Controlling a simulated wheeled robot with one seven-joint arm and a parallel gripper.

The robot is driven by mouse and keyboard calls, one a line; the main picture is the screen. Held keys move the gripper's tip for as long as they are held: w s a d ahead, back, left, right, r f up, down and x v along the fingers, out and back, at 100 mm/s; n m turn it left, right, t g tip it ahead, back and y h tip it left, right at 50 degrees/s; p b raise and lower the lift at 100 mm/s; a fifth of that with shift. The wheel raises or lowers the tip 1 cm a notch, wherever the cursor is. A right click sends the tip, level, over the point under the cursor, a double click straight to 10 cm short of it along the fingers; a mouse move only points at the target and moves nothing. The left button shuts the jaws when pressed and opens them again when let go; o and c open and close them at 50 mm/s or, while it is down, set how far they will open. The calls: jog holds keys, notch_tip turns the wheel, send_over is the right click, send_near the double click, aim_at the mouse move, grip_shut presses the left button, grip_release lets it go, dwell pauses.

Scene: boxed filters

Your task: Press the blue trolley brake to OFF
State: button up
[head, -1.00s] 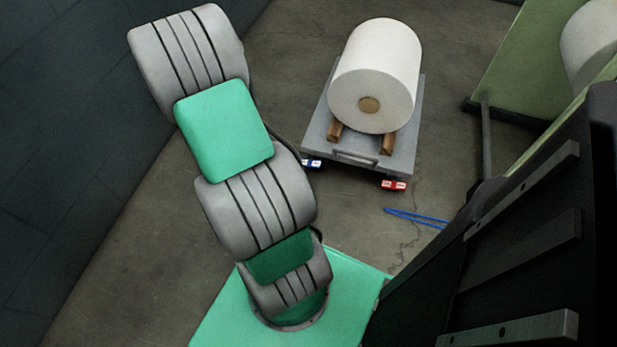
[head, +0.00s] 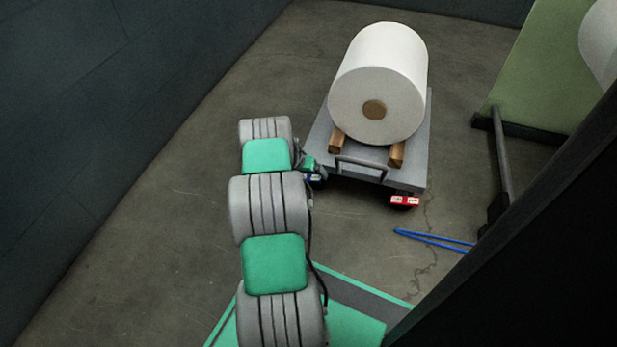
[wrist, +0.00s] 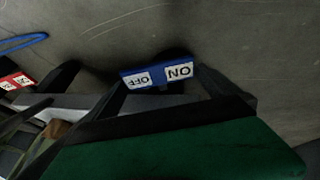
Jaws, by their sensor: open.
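The blue brake (wrist: 158,75) is a small rocker with white ON and OFF labels, seen upside down in the wrist view. In the head view the blue brake (head: 313,178) shows at the trolley's near left corner, partly hidden by my arm's end. The grey trolley (head: 418,160) carries a large white roll on wooden blocks. My gripper (wrist: 165,85) is open, with one dark finger on each side of the blue brake in the wrist view. I cannot tell whether it touches the brake. In the head view my gripper (head: 312,168) is small and close to the trolley corner.
A red brake (head: 405,201) is at the trolley's near right corner and also shows in the wrist view (wrist: 17,81). A blue strap-like item (head: 430,240) lies on the floor. A dark wall stands left.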

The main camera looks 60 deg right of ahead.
jog(key=shift+c, duration=0.4)
jog(key=c, duration=0.9)
jog(key=shift+d, duration=0.1)
jog(key=shift+c, duration=0.6)
jog(key=shift+s+r, duration=0.1)
jog(key=shift+s+t+p, duration=0.25)
jog(key=shift+t+p, duration=0.4)
jog(key=shift+t, duration=0.15)
jog(key=shift+s+m+t+y, duration=0.2)
jog(key=shift+m+t, duration=0.1)
jog(key=shift+t, duration=0.55)
jog(key=shift+s+m+t+y, duration=0.1)
jog(key=shift+m+t+y, duration=0.15)
jog(key=shift+t, duration=0.6)
